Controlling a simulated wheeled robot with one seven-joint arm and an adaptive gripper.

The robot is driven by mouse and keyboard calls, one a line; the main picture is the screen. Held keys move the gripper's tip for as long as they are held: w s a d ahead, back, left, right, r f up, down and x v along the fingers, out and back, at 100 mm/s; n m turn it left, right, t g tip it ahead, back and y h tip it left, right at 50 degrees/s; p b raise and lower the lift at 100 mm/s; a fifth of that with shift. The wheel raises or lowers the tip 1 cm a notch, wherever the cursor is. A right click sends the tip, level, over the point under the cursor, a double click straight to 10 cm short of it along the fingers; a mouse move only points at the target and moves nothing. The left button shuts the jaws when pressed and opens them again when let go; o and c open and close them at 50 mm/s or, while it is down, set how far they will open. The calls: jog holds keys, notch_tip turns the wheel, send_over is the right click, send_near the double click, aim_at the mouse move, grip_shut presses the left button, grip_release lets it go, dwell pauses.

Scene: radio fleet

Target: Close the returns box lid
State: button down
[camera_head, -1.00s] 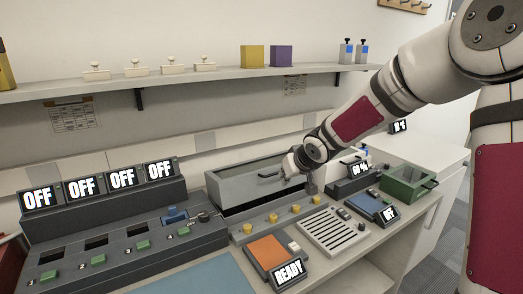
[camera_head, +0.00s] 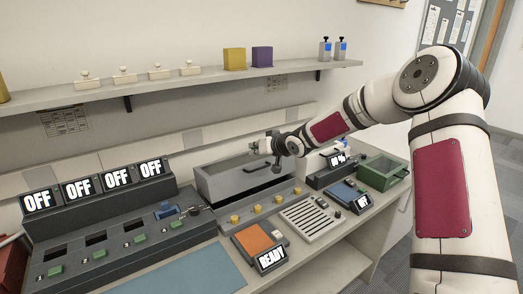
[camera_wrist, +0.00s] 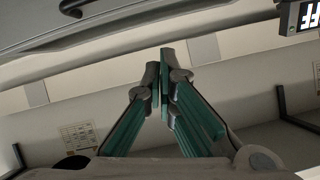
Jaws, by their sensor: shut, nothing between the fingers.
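A grey box (camera_head: 228,188) stands at the back of the bench in the head view. I take it for the returns box, though no label shows. A dark handle shows near its front top edge, and the head view does not clearly show how its lid stands. My gripper (camera_head: 256,148) is above the box's right part, near the wall behind it. In the wrist view, the teal fingers of my gripper (camera_wrist: 165,75) are together with nothing between them. A grey panel with a dark handle (camera_wrist: 72,8) shows at the top left of that view, apart from the fingers.
A wall shelf (camera_head: 160,97) runs above the bench with several small items. A green box (camera_head: 382,174) stands right of the grey box. Consoles with "OFF" displays (camera_head: 118,174) fill the left. Yellow knobs and a slotted white tray (camera_head: 310,218) lie in front.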

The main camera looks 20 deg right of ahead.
aim_at(247, 177)
jog(key=shift+w+a+f+p, duration=0.2)
jog(key=shift+a+f, duration=0.1)
jog(key=shift+f, duration=0.55)
jog(key=shift+w+a+f+p, duration=0.1)
jog(key=shift+w+a+f, duration=0.15)
jog(key=shift+f, duration=0.6)
jog(key=shift+w+a+f+p, duration=0.15)
jog(key=shift+a+f, duration=0.15)
jog(key=shift+f, duration=0.55)
jog(key=shift+s+f, duration=0.1)
jog(key=shift+s+d+f, duration=0.2)
jog(key=shift+s+f, duration=0.35)
jog(key=shift+f, duration=0.2)
jog(key=shift+s+d+f, duration=0.15)
jog(key=shift+s+f, duration=0.4)
jog(key=shift+f, duration=0.15)
jog(key=shift+s+d+f, duration=0.2)
jog(key=shift+s+f, duration=0.35)
jog(key=shift+f, duration=0.2)
